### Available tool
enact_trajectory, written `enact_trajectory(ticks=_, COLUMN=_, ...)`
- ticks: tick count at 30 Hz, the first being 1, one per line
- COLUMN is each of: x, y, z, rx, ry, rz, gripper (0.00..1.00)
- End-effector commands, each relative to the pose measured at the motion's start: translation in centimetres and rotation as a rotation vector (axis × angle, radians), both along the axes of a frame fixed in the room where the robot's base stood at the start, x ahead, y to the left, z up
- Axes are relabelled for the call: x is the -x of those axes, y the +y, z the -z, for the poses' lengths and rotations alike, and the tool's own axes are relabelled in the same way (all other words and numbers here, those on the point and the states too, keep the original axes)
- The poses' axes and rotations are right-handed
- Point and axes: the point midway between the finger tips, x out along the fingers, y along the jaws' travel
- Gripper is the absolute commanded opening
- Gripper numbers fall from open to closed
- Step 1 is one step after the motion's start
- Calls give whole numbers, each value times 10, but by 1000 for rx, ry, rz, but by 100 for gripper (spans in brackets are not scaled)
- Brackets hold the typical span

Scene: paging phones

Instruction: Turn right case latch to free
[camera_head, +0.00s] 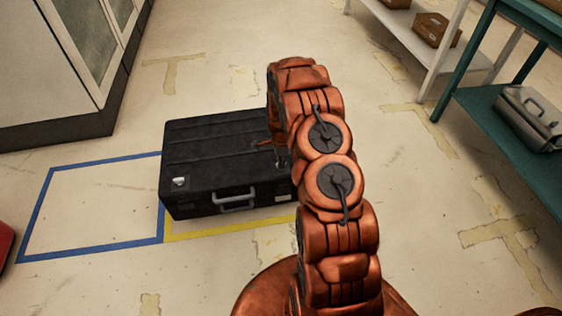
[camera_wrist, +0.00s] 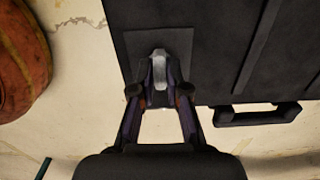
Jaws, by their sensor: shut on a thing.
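A black case (camera_head: 215,145) lies flat on the floor with its grey handle (camera_head: 237,201) facing me. The left latch (camera_head: 180,182) is a small pale metal piece near the case's front left corner. The right latch (camera_wrist: 159,67) shows in the wrist view as a pale metal tab on a dark plate at the case's edge; my arm hides it in the head view. My gripper (camera_wrist: 159,90) is shut on this latch, a fingertip on each side of it. The case handle (camera_wrist: 258,115) is to the right of my gripper there.
A blue tape outline (camera_head: 92,250) on the floor borders free room left of the case. Yellow tape (camera_head: 230,228) runs along the case's front. A cabinet (camera_head: 60,70) stands at the back left. A teal shelf (camera_head: 495,125) holds a silver case (camera_head: 530,118) at the right.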

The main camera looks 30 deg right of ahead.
Motion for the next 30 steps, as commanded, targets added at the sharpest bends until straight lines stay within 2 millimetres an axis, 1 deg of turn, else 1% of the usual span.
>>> enact_trajectory(ticks=9, x=2, y=1, z=1, rx=-3, ry=5, rz=2, gripper=0)
enact_trajectory(ticks=10, x=2, y=1, z=1, rx=-3, ry=5, rz=2, gripper=17)
enact_trajectory(ticks=16, x=1, y=0, z=1, rx=-1, ry=3, rz=1, gripper=38)
enact_trajectory(ticks=17, x=1, y=0, z=1, rx=-1, ry=3, rz=1, gripper=40)
enact_trajectory(ticks=26, x=0, y=0, z=0, rx=0, ry=1, rz=1, gripper=40)
enact_trajectory(ticks=30, x=0, y=0, z=-5, rx=0, ry=-1, rz=1, gripper=40)
